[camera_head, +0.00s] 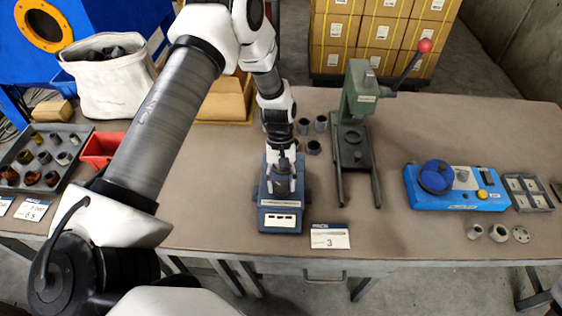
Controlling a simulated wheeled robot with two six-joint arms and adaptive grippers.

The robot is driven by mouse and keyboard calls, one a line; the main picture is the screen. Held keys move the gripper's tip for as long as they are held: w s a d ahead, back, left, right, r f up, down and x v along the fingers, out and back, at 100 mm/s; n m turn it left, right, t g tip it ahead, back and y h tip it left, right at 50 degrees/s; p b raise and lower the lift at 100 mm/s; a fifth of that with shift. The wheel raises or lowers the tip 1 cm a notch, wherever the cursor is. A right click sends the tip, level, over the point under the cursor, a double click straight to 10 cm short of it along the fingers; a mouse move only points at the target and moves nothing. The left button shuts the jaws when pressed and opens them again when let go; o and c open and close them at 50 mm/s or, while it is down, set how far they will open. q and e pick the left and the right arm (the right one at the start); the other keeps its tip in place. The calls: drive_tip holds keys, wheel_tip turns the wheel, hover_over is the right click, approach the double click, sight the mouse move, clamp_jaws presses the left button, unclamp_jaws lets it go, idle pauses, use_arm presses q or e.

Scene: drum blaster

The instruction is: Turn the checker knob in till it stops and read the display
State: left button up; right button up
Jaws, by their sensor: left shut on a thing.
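The checker (264,222) is a small dark blue box on the bench, just left of the middle of the picture. Its pale display (280,220) is on the front face, with digits too small to read. My left gripper (283,170) points straight down over the checker and is shut on the dark round knob (283,185) on its top. The fingers hide part of the knob, so I cannot tell how far it is turned in. My right gripper is not in view.
A green press (359,105) with a red-tipped lever stands right of the checker. A card (330,236) marked 3 lies at the front edge. A blue machine (456,188) is further right. A parts tray (75,172) is at left.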

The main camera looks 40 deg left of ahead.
use_arm(q)
drive_tip(key=shift+f+m, duration=0.1)
drive_tip(key=shift+m, duration=0.4)
drive_tip(key=o, duration=1.1)
drive_tip(key=v, duration=1.2)
drive_tip(key=shift+w+d, duration=0.2)
drive_tip(key=shift+o, duration=0.2)
